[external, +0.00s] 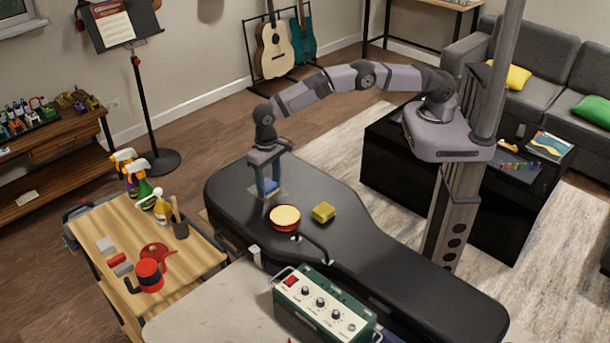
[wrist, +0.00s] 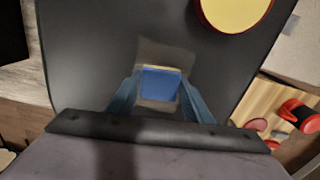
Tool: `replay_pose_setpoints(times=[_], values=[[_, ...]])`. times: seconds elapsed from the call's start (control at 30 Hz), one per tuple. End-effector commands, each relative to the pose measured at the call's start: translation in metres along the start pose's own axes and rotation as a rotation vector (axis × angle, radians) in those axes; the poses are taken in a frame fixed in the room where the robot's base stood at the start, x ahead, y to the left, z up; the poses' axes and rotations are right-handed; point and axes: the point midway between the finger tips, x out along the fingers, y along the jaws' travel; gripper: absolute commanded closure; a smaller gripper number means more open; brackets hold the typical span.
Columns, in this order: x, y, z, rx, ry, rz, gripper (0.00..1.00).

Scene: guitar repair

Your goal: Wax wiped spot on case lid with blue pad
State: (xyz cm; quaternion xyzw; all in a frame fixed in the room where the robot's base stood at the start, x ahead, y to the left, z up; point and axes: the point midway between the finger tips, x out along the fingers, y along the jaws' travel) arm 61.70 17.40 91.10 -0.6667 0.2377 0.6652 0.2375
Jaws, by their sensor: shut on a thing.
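My gripper (external: 268,188) is shut on the blue pad (wrist: 160,84), which shows between its fingers in the wrist view. The pad is low at the black guitar case lid (external: 400,265), over a lighter, duller patch (wrist: 163,50) on it. Whether the pad touches the lid I cannot tell for sure. An open round tin of yellow wax with a red rim (external: 285,215) stands on the lid just right of my gripper; it also shows at the top of the wrist view (wrist: 236,10).
A yellow sponge (external: 323,212) lies on the lid beside the tin. A dark curved handle (external: 318,245) rises at the lid's near side. A green amplifier-like box (external: 325,305) is in front.

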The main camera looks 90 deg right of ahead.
Motion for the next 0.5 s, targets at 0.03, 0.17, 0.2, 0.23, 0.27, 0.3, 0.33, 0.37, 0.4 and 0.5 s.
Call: replay_pose_setpoints(times=[0.03, 0.17, 0.2, 0.23, 0.27, 0.3, 0.33, 0.37, 0.4, 0.5], values=[[0.000, 0.000, 0.003, -0.001, -0.002, 0.002, 0.79], [0.000, 0.000, 0.009, -0.001, -0.002, 0.002, 0.79], [0.000, -0.001, 0.011, -0.001, -0.002, 0.002, 0.79], [0.000, -0.001, 0.012, -0.001, -0.002, 0.001, 0.79], [0.000, -0.001, 0.014, -0.001, -0.002, 0.002, 0.79], [0.000, -0.001, 0.016, -0.001, -0.002, 0.002, 0.79], [0.000, -0.001, 0.017, -0.001, -0.002, 0.003, 0.79], [0.000, -0.001, 0.018, -0.001, -0.002, 0.002, 0.79], [0.000, -0.002, 0.020, -0.001, -0.002, 0.002, 0.79], [0.000, -0.002, 0.024, -0.001, -0.001, 0.001, 0.79]])
